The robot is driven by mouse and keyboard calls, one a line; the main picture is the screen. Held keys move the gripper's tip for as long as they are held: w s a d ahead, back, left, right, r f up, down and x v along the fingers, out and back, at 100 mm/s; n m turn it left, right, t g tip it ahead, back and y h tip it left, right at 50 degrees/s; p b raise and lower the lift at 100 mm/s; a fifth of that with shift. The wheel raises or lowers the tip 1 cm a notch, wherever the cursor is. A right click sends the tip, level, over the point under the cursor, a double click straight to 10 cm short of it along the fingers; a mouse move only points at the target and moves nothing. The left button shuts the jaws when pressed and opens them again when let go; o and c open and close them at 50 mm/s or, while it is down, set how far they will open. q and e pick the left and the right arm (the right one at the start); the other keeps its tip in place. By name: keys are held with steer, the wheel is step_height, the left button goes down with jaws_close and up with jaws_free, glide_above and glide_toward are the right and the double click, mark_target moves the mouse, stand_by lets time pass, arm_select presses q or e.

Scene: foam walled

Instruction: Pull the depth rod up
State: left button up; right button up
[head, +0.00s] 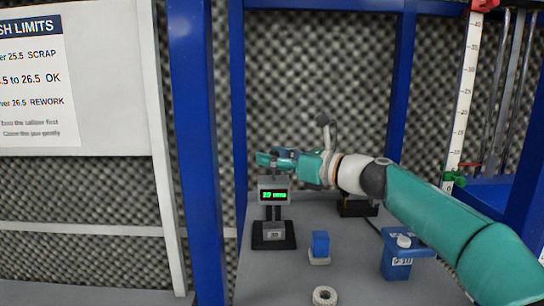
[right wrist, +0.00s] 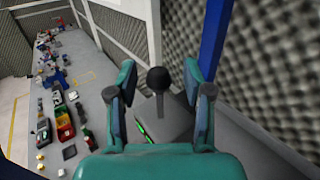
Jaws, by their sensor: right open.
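A grey depth gauge (head: 274,184) with a green lit display stands on a black base on the grey bench. Its reading is too small to tell surely. My right gripper (head: 275,159) is at the top of the gauge, its arm coming in from the right. In the right wrist view, the depth rod's black ball knob (right wrist: 158,79) stands upright between the two spread fingers. The gripper is open in that view (right wrist: 160,88), and gaps show on both sides of the knob. In the head view the fingers hide the knob. My left gripper is out of view.
A blue block (head: 320,243), a white ring (head: 324,295) and a blue stand with a white knob (head: 397,263) are on the bench in front. Blue posts (head: 199,150) frame the bench. A tall white scale (head: 463,100) stands at right. A foam wall (head: 320,70) is behind.

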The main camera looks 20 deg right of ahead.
jaws_close()
stand_by(0.3)
step_height(320, 180, up, 3)
steer(key=shift+f+p, duration=0.1)
steer(key=shift+p, duration=1)
steer(key=shift+f, duration=0.1)
jaws_free()
steer(key=shift+s, duration=0.1)
